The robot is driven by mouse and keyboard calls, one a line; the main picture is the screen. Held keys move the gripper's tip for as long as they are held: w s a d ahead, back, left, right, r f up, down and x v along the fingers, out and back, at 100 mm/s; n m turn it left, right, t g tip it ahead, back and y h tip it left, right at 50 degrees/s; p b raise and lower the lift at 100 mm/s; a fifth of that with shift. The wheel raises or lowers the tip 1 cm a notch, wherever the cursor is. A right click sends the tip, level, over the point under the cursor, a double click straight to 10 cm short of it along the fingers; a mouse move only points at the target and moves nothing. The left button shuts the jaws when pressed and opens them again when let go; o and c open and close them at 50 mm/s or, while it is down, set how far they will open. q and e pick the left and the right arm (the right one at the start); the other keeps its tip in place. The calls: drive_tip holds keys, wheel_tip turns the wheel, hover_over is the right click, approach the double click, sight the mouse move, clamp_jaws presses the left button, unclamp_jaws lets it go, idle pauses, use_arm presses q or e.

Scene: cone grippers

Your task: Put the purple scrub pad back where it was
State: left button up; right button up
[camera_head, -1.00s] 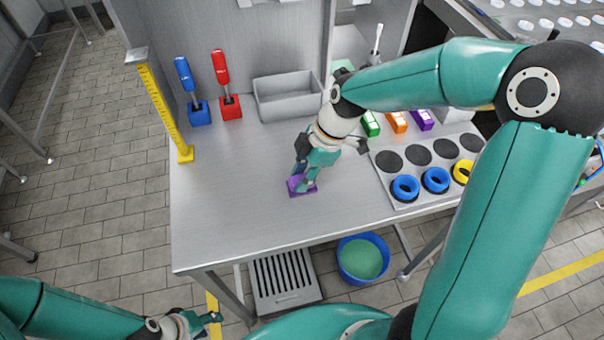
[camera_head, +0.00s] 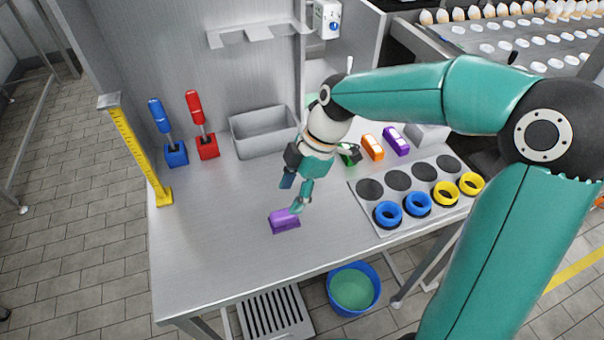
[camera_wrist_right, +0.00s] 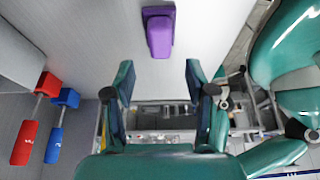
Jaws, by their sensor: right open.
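A purple scrub pad (camera_head: 285,222) lies on the bare front part of the metal table. In the right wrist view the same pad (camera_wrist_right: 159,34) shows beyond the fingertips, near the top edge, centred between them. My right gripper (camera_head: 293,194) is open and empty, just above and behind the pad, apart from it. In the right wrist view its two fingers (camera_wrist_right: 159,72) stand wide apart with nothing between them. A second purple block (camera_head: 396,139) with a white top stands in a row with orange and green ones. My left gripper is out of view.
A grey bin (camera_head: 263,133), a red-handled brush (camera_head: 207,146) and a blue-handled brush (camera_head: 175,153) stand at the back. A yellow upright post (camera_head: 140,150) stands at the left edge. A plate (camera_head: 362,210) with blue and yellow rings is on the right. The table's front left is clear.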

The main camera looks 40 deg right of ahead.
drive_tip(key=v, duration=0.6)
drive_tip(key=shift+f, duration=0.1)
idle(0.3)
